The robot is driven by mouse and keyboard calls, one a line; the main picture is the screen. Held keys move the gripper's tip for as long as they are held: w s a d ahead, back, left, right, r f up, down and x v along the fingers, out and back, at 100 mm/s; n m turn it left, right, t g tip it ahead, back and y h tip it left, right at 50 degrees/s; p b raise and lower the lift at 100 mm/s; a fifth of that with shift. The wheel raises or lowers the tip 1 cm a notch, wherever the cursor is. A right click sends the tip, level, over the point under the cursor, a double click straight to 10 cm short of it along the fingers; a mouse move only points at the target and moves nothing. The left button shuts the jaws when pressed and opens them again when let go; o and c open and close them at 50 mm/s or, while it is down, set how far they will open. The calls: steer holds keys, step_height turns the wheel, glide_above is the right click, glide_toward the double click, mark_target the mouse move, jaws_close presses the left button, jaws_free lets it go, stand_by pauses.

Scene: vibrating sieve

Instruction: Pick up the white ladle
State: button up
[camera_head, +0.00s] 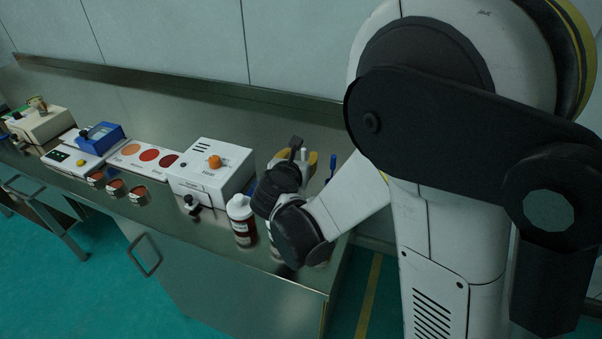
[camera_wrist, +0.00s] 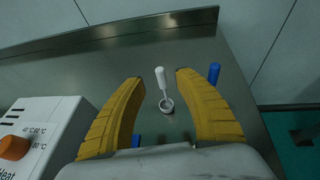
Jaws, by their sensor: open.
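The white ladle (camera_wrist: 160,78) shows in the wrist view between my two yellow fingers. Its white handle points up the picture and its small round bowl (camera_wrist: 166,105) is nearer my palm. My gripper (camera_wrist: 158,75) is open, with a finger on each side of the ladle and clear gaps to both. I cannot tell how far above it the fingers are. In the head view, my gripper (camera_head: 312,158) is over the right end of the steel bench, and a small white piece between the fingers looks like the ladle handle (camera_head: 304,153).
A white heater box (camera_head: 212,172) with an orange knob stands left of my gripper; it also shows in the wrist view (camera_wrist: 45,135). A blue-handled item (camera_wrist: 214,73) is just right of the right finger. A white-capped bottle (camera_head: 242,222) stands near the bench's front edge.

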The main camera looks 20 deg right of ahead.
mark_target(303, 151)
steer(key=b+x, duration=0.2)
steer(key=x, duration=0.2)
steer(key=shift+w+d+f, duration=0.2)
steer(key=shift+w, duration=0.1)
steer(key=shift+r, duration=0.15)
jaws_close()
steer(key=shift+r, duration=0.1)
